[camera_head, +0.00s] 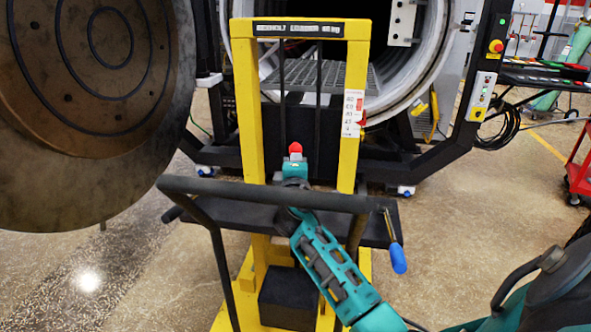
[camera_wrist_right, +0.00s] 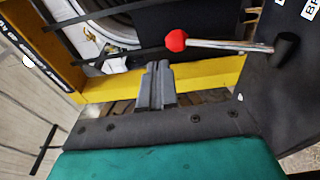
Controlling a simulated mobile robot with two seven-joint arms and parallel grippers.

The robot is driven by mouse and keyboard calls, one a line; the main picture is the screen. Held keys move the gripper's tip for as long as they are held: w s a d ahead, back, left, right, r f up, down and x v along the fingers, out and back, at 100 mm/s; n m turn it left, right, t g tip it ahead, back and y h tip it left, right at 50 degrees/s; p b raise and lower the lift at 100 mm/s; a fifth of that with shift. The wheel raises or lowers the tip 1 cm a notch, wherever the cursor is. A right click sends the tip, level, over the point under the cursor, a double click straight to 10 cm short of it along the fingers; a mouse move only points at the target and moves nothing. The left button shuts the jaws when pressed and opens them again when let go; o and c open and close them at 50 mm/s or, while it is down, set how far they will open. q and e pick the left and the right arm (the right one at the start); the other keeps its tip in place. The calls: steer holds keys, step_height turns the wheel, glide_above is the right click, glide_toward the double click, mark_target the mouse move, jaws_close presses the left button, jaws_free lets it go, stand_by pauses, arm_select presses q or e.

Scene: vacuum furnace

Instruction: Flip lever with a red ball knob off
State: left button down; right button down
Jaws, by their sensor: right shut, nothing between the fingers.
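The red ball knob (camera_head: 295,148) shows in the head view just beyond my right gripper (camera_head: 295,164), between the posts of the yellow lift frame. In the right wrist view the red ball knob (camera_wrist_right: 176,40) sits on the left end of a silver lever rod (camera_wrist_right: 230,46). The rod runs to a dark pivot (camera_wrist_right: 286,48) on the right. My right gripper (camera_wrist_right: 157,72) is shut and empty, its fingertips just below and left of the knob in that view. I cannot tell whether they touch it. My left gripper is not in view.
The yellow frame (camera_head: 246,110) has a black push bar (camera_head: 260,197) in front, below my right gripper. A blue-gripped handle (camera_head: 398,258) hangs at right. The round furnace door (camera_head: 150,150) fills the left; the open furnace chamber (camera_head: 430,60) lies behind. A red cart (camera_head: 578,175) is far right.

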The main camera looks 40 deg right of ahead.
steer(key=shift+v, duration=2.15)
steer(key=shift+w, duration=0.1)
